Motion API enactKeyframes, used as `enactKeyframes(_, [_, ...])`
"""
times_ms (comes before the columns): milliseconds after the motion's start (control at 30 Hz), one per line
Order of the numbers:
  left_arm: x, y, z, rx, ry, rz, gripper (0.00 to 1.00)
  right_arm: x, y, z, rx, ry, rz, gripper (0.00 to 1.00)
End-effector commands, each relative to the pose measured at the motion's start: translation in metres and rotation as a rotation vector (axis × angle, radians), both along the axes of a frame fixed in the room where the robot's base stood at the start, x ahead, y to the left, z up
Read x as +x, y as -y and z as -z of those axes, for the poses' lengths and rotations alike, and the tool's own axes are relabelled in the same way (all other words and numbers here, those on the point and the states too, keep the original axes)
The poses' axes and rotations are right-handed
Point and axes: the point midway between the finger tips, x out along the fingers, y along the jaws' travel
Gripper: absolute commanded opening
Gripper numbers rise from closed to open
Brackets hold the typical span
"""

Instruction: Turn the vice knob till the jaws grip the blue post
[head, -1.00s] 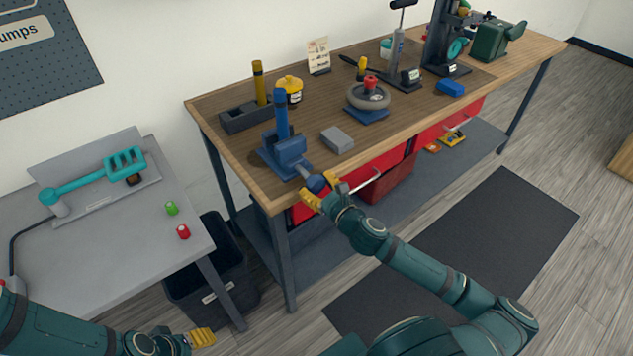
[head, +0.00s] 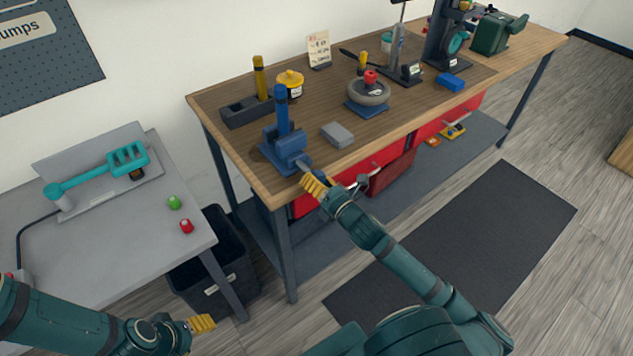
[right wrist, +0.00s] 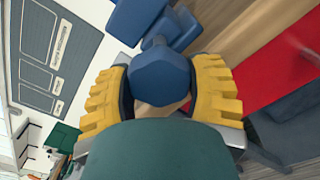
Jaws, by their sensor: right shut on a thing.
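The blue vice (head: 287,152) stands at the front left corner of the wooden workbench. The blue post (head: 282,108) rises upright at the vice; I cannot tell whether the jaws touch it. My right gripper (head: 315,183) is at the vice's front end, past the bench edge. In the right wrist view the gripper (right wrist: 160,95) has its yellow fingers on both sides of the blue faceted knob (right wrist: 160,75) and is shut on it. In the head view the fingers mostly hide the knob. My left gripper (head: 202,324) is low at the left, away from the bench; its finger opening is not clear.
On the workbench (head: 240,150), a grey block (head: 337,134) lies right of the vice. A dark holder (head: 246,111) with a yellow post (head: 260,77) stands behind it. Red drawers (head: 375,160) sit under the bench edge near my right arm. A grey table (head: 110,260) is at the left.

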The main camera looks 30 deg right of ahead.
Motion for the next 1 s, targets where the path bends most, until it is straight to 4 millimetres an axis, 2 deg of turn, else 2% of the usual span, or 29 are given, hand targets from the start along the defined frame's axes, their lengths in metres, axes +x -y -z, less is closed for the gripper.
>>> enactKeyframes(33, [-0.001, 0.000, 0.004, 0.000, -0.002, 0.002, 0.59, 0.000, -0.001, 0.005, 0.046, -0.011, 0.000, 0.19])
enactKeyframes(600, [-0.006, 0.001, 0.017, -0.003, -0.012, 0.009, 0.59, 0.000, -0.003, 0.004, 0.542, -0.053, -0.001, 0.19])
enactKeyframes(1000, [-0.007, 0.001, 0.020, -0.004, -0.015, 0.011, 0.59, 0.000, -0.004, 0.003, 0.709, -0.066, -0.002, 0.19])
